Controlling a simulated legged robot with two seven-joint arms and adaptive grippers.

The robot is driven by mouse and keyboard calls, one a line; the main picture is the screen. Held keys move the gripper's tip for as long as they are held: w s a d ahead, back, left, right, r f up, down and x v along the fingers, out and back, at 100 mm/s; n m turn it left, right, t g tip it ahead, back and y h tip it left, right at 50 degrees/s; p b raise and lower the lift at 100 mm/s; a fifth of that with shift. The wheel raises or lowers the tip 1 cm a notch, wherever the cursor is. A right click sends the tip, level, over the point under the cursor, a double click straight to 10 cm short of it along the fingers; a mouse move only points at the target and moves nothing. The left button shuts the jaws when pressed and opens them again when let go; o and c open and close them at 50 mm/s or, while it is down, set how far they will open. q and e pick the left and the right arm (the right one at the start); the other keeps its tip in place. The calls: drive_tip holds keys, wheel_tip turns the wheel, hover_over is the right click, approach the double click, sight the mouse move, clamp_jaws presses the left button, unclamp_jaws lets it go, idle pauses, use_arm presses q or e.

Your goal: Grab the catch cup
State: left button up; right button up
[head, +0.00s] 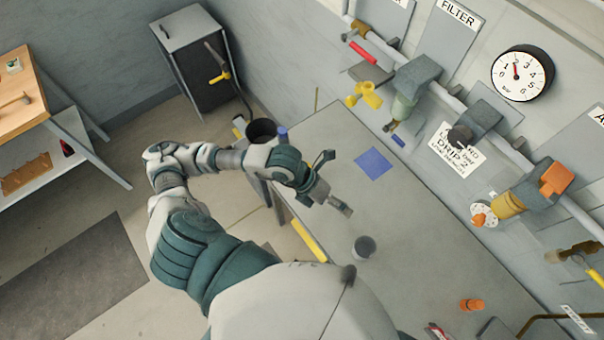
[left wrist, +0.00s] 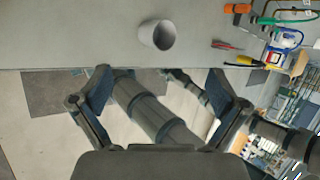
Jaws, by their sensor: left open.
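A grey cup (head: 364,247), which I take for the catch cup, stands on the grey bench near its front edge. In the left wrist view the cup (left wrist: 157,36) shows its open mouth and stands beyond my fingertips. My right gripper is not in view.
The grey bench (head: 420,225) has a blue square (head: 374,163) and an orange piece (head: 471,305) on it. A pipe with filter units (head: 418,72) runs along the wall behind. A dark bucket (head: 261,131) stands beyond the bench's left end. Bench around the cup is clear.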

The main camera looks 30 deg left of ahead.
use_arm(q)
drive_tip(key=w+a+n+t+y, duration=0.1)
drive_tip(key=w+a+y, duration=0.25)
drive_tip(key=a, duration=0.35)
drive_tip(key=w+a+n+t+y, duration=0.15)
drive_tip(key=a+y, duration=0.25)
drive_tip(key=a, duration=0.4)
drive_tip(key=shift+y, duration=0.25)
drive_tip(key=b+x, duration=0.3)
drive_tip(key=x, duration=0.2)
drive_tip(key=b+x, duration=0.3)
drive_tip(key=x, duration=0.3)
drive_tip(key=a+b+x, duration=0.1)
drive_tip(key=b+x, duration=0.2)
drive_tip(key=x, duration=0.3)
drive_tip(key=shift+w+b, duration=0.3)
drive_tip(key=shift+w, duration=0.15)
drive_tip(key=shift+w+d+f, duration=0.1)
drive_tip(key=shift+d+f, duration=0.05)
drive_tip(key=shift+f, duration=0.05)
drive_tip(key=shift+a, duration=0.2)
drive_tip(key=c, duration=0.6)
drive_tip(key=shift+a+f, duration=0.1)
drive_tip(key=shift+a, duration=0.15)
drive_tip(key=c, duration=0.6)
drive_tip(key=shift+d, duration=0.1)
drive_tip(key=shift+c, duration=0.3)
drive_tip(key=shift+d, duration=0.1)
